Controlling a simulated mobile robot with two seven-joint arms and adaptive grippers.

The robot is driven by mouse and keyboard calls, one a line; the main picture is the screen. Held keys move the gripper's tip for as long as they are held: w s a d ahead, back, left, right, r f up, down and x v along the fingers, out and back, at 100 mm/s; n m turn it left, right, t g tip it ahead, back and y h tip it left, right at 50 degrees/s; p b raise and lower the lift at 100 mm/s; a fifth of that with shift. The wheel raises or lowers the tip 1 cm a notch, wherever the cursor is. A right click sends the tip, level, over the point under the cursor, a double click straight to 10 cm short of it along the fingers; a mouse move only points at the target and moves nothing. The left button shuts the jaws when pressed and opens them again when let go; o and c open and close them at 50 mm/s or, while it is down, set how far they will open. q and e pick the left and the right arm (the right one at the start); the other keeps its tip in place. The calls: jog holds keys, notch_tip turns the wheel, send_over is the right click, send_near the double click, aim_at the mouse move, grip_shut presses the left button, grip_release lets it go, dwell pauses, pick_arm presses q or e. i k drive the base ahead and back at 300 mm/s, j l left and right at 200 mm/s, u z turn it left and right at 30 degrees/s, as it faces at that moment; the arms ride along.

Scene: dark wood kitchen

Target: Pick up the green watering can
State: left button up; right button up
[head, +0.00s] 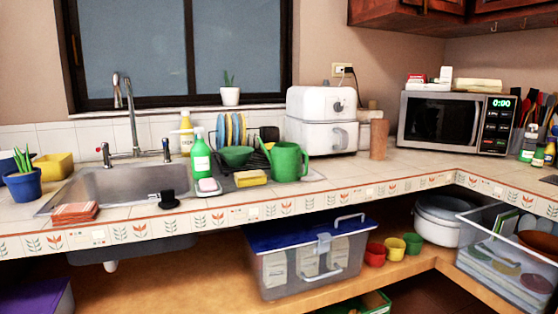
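The green watering can (286,162) stands upright on the tiled counter, right of the sink. Its spout points up to the left and its handle is on the right. A yellow sponge (250,178) lies just left of it, near the counter's front edge. Neither of my grippers shows in the head view.
Left of the can are a green bowl (237,156), a dish rack with plates (232,130) and a green soap bottle (201,157). A white air fryer (322,120) stands behind it. The counter (345,172) right of the can is clear up to a wooden cylinder (379,140).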

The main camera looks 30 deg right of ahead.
aim_at(285, 158)
jog(key=i+l+u, duration=0.1)
jog(key=l, duration=0.25)
jog(key=i+l+u, duration=0.1)
jog(key=l, duration=0.3)
jog(key=i+l+u, duration=0.1)
jog(key=l, duration=0.3)
jog(key=i, duration=0.05)
